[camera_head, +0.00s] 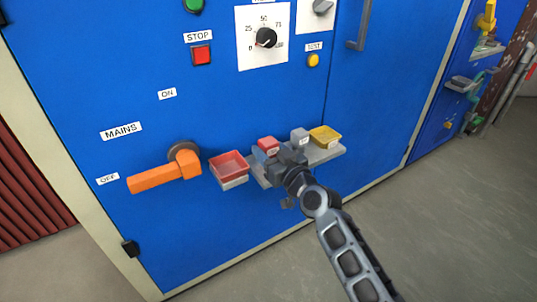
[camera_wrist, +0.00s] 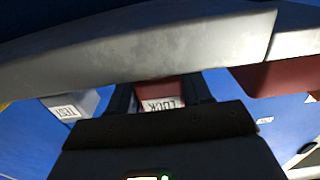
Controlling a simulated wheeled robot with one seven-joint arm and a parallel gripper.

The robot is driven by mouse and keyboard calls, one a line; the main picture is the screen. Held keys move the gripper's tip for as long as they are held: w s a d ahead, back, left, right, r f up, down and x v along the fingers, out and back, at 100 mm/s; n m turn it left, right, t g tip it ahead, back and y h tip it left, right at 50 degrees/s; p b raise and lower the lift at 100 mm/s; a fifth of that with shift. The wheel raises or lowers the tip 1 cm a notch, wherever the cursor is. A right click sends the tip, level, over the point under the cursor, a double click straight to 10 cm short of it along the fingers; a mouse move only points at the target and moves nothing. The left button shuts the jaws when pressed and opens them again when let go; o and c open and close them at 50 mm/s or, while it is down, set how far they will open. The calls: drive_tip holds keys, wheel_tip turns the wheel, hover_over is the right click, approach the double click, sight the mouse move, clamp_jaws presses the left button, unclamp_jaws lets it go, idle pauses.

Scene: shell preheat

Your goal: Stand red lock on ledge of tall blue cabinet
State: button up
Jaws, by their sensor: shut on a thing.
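The tall blue cabinet (camera_head: 100,60) carries a grey ledge (camera_head: 328,155) low on its front. The red lock (camera_head: 268,143) is at the ledge, beside a grey block (camera_head: 300,135). My gripper (camera_head: 277,155) reaches in from the front and is shut on the lock. In the wrist view, the lock (camera_wrist: 162,92) sits between my two fingers (camera_wrist: 160,98), its LOCK label upside down. The grey ledge (camera_wrist: 150,45) crosses that view close by. The lock's base is hidden, so I cannot tell whether it touches the ledge.
An orange MAINS handle (camera_head: 165,173) juts out further left. The grey block (camera_wrist: 72,105) is labelled TEST. The floor (camera_head: 440,220) at right is clear.

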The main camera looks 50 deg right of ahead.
drive_tip(key=o, duration=1.1)
drive_tip(key=shift+f, duration=0.1)
drive_tip(key=shift+r, duration=0.25)
drive_tip(key=v, duration=1.2)
drive_tip(key=s+a+r+n+g+y, duration=0.1)
drive_tip(key=s+a, duration=0.5)
drive_tip(key=s, duration=0.3)
drive_tip(key=s+a+n+y, duration=0.1)
drive_tip(key=s+a+y, duration=0.1)
drive_tip(key=s+a, duration=0.4)
drive_tip(key=s+a+r+n+g+y, duration=0.1)
drive_tip(key=s+a, duration=0.5)
drive_tip(key=s, duration=0.7)
drive_tip(key=shift+s+a+r+g+y, duration=0.1)
drive_tip(key=shift+a+r+g+y, duration=0.1)
drive_tip(key=shift+r+g+y, duration=0.25)
